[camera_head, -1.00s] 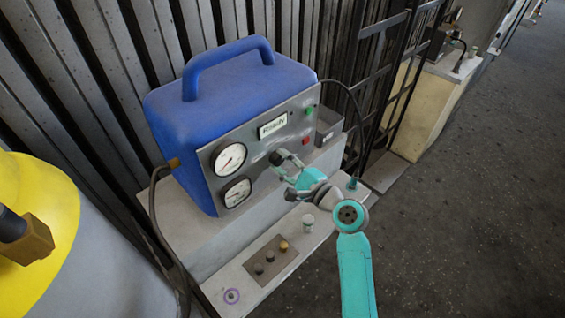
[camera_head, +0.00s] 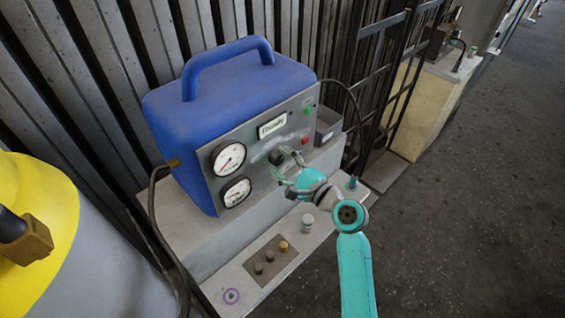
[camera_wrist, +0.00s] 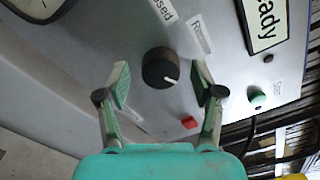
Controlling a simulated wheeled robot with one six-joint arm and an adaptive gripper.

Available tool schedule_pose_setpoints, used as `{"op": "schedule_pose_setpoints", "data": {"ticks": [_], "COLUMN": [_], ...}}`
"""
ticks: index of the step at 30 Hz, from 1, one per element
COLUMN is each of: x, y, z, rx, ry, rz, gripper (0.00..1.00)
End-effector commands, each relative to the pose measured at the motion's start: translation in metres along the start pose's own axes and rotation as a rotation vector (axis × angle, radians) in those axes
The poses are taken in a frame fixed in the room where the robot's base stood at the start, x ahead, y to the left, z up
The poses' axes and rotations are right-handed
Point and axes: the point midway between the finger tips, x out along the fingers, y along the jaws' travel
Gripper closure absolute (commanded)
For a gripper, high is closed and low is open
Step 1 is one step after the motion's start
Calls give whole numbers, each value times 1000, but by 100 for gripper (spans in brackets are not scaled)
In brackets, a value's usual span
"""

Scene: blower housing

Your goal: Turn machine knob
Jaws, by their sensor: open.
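The black round machine knob (camera_wrist: 160,68) with a white pointer line sits on the grey front panel (camera_wrist: 105,40) in the wrist view. My gripper (camera_wrist: 161,80) is open, with one finger on each side of the knob; a gap shows between each finger and the knob. In the head view my gripper (camera_head: 283,166) is in front of the panel of the blue machine (camera_head: 228,90) and hides the knob. A green button (camera_wrist: 258,99) and a red button (camera_wrist: 190,123) are on the panel near the knob.
Two white gauges, an upper one (camera_head: 228,159) and a lower one (camera_head: 236,192), are left of my gripper. A ledge below holds a plate with small knobs (camera_head: 270,261) and a small jar (camera_head: 307,224). A yellow object (camera_head: 38,215) stands at the left.

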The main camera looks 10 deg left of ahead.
Motion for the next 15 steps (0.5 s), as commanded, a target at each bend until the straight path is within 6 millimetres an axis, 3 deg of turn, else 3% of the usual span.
{"op": "schedule_pose_setpoints", "data": {"ticks": [7, 15], "x": [-13, -65], "y": [-1, 0], "z": [0, -1], "rx": [-1, 0], "ry": [0, 4], "rz": [-2, -2], "gripper": [33, 33]}}
